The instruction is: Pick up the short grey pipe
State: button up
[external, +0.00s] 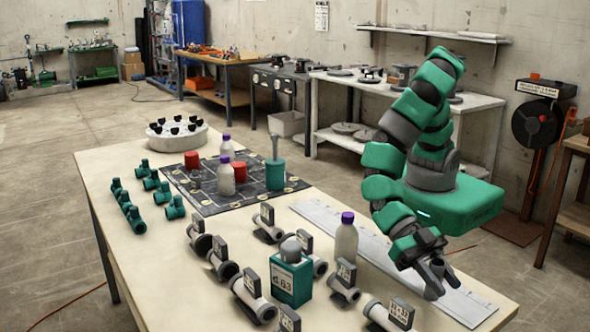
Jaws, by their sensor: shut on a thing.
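My gripper (437,276) is at the right of the near table, above the long pale strip, pointing down. Its dark fingers are shut on a small grey piece (433,291), which looks like the short grey pipe. The fingers hide part of it, and I cannot tell whether it touches the table. Several other grey pipe pieces with label tags lie on the table, including one at the front right (389,316), one beside the bottle (343,283) and one at the front (252,298).
A teal box (291,281) and a white bottle with purple cap (346,243) stand left of my gripper. A dark gridded mat (207,200) holds bottles, red cylinders and a teal canister (275,174). Teal fittings (174,208) and a white round tray (177,141) are farther left.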

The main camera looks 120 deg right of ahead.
jog(key=s+d, duration=0.2)
jog(key=s, duration=0.1)
jog(key=s+d, duration=0.2)
jog(key=s+d+r, duration=0.1)
jog(key=s+d, duration=0.2)
jog(key=shift+s, duration=0.3)
jog(key=shift+f+b, duration=0.1)
jog(key=shift+b, duration=0.35)
jog(key=s+d+b, duration=0.1)
jog(key=s+b, duration=0.1)
jog(key=b, duration=0.1)
jog(key=shift+d+b, duration=0.25)
jog(key=shift+b, duration=0.15)
jog(key=s+b, duration=0.1)
jog(key=b, duration=0.2)
jog(key=shift+d, duration=0.4)
jog(key=shift+s+d+r+b, duration=0.3)
jog(key=shift+s+b, duration=0.1)
jog(key=shift+b, duration=0.8)
